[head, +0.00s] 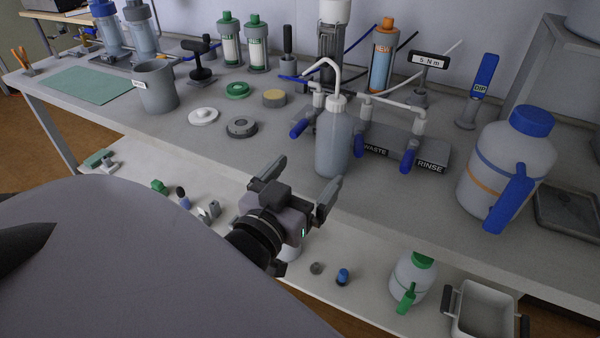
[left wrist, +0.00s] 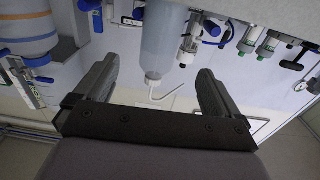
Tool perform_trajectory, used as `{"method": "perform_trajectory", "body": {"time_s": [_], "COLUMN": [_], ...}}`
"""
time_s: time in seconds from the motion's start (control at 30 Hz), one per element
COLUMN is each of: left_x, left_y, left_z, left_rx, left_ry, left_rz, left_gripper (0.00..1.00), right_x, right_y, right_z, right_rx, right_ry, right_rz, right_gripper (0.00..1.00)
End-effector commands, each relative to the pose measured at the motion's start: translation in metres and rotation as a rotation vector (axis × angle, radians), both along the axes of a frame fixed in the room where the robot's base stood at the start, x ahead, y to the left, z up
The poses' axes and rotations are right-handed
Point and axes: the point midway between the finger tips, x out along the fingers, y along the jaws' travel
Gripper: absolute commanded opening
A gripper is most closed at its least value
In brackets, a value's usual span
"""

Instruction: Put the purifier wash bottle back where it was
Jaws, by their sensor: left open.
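The wash bottle (head: 333,142), grey and translucent with a white cap and bent white spout, stands upright near the front edge of the bench (head: 400,205). It also shows, inverted, in the left wrist view (left wrist: 163,42), lined up with the gap between my fingers. My left gripper (head: 298,184) is open and empty, in front of and slightly left of the bottle in the head view, apparently apart from it. Its two fingers show in the left wrist view (left wrist: 157,88). My right gripper is not in view.
Behind the bottle stands a rack with blue-handled valves and plates marked WASTE (head: 376,151) and RINSE (head: 430,166). A large blue-capped jug (head: 508,165) is to the right. A grey ring (head: 241,127) and white disc (head: 203,116) lie left. A lower shelf holds a green-capped jug (head: 411,275).

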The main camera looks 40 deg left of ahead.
Motion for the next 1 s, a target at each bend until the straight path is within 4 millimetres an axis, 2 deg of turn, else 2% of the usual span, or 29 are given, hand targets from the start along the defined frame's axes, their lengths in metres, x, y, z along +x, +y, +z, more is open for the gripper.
{"method": "perform_trajectory", "body": {"time_s": [0.23,0.83,0.93,1.0], "left_x": [-0.010,-0.010,-0.010,-0.012], "left_y": [-0.002,-0.002,-0.001,0.001], "left_z": [0.001,0.000,-0.008,-0.022], "left_rx": [0.000,0.000,-0.005,-0.016], "left_ry": [-0.001,0.003,0.043,0.109], "left_rz": [0.000,0.001,0.007,0.013], "left_gripper": [0.97,0.97,0.97,0.97], "right_x": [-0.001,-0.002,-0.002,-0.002], "right_y": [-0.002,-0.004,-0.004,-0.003], "right_z": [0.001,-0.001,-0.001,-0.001], "right_rx": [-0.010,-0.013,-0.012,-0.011], "right_ry": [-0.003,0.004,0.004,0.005], "right_rz": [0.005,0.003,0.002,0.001], "right_gripper": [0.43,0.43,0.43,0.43]}}
